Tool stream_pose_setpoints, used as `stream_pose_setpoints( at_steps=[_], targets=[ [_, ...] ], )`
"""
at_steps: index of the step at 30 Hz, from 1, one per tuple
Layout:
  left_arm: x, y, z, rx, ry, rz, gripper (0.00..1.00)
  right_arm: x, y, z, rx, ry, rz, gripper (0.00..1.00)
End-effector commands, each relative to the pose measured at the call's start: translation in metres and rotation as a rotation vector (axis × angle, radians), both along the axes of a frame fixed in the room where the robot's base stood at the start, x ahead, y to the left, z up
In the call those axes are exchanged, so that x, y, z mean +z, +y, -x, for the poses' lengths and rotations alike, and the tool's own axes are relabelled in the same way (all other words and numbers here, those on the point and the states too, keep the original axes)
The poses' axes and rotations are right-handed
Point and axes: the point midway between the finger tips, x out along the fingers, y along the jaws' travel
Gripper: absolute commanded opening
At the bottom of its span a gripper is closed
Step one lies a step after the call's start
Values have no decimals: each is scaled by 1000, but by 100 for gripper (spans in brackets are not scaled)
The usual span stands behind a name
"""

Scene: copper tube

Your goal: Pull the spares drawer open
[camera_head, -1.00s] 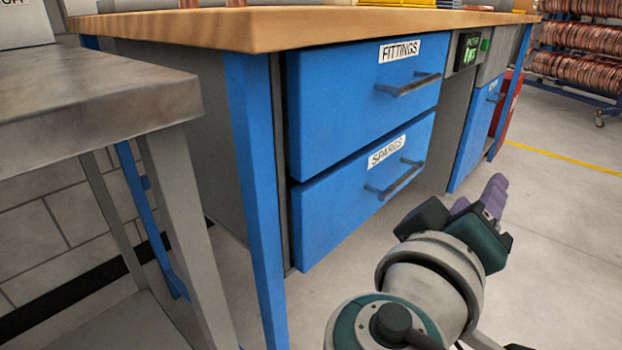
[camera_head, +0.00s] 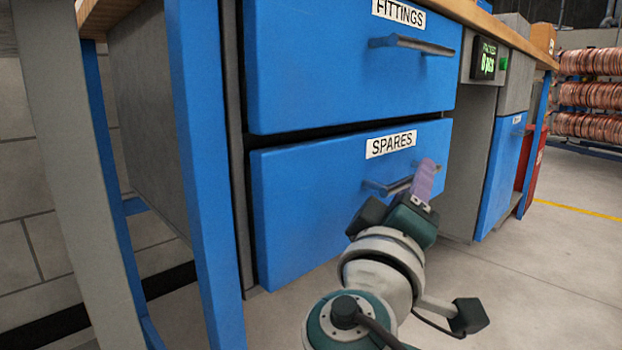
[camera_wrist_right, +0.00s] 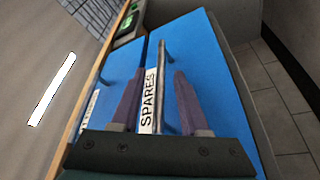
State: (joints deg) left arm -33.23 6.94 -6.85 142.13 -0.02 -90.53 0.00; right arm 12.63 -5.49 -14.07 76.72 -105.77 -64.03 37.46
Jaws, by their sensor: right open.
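The spares drawer (camera_head: 310,210) is the lower blue drawer of the workbench, marked with a white SPARES label (camera_head: 391,144). It looks closed, about in line with the drawer above. Its grey bar handle (camera_head: 378,187) is partly hidden behind my right gripper (camera_head: 424,180) in the head view. My right gripper is open, with purple fingers close to the drawer front. In the right wrist view the handle (camera_wrist_right: 161,70) runs between the two fingers of the gripper (camera_wrist_right: 160,75), with no clear contact. My left gripper is not in view.
The blue fittings drawer (camera_head: 350,75) is directly above, with its own handle (camera_head: 412,44). A blue bench leg (camera_head: 205,180) stands left of the drawers. A small display (camera_head: 486,58) sits to the right. The floor (camera_head: 540,280) at right is clear.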

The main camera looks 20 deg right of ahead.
Motion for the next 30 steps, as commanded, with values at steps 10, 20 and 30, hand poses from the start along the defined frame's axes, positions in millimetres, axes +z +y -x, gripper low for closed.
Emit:
stream_pose_setpoints(
  at_steps=[10, 20, 30],
  targets=[
    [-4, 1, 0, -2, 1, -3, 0, 5, -18, -16, 1, 1, -1, 45],
    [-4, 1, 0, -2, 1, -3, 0, 5, -18, -16, 0, 1, -1, 26],
    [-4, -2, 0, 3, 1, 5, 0, 5, -18, -15, 0, 1, -1, 0]
  ],
)
